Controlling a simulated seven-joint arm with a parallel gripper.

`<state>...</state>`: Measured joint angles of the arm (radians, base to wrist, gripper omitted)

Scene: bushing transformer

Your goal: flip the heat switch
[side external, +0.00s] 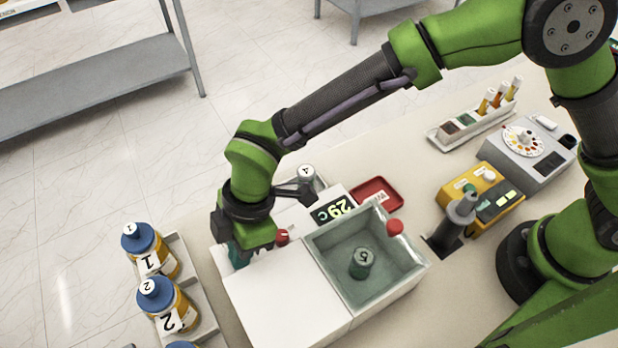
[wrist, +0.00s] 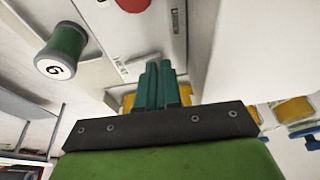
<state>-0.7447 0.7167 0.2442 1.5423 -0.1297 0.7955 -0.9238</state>
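The "HEAT" label (wrist: 122,68) is on the white front panel of the water bath (side external: 290,290). A small pale bar beside it in the wrist view looks like the heat switch (wrist: 142,60). My gripper (wrist: 160,72) has its teal fingers side by side with no clear gap and nothing visible between them. Its tips are just by the switch; I cannot tell whether they touch. In the side view my gripper (side external: 238,256) is low at the bath's left end, its tips and the switch hidden. The display (side external: 333,210) reads 29 C.
Red knobs (side external: 395,227) stand on the bath. Blue-capped bottles (side external: 150,250) stand in a tray to the left. A red tray (side external: 376,194) and a yellow device (side external: 480,197) lie beyond.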

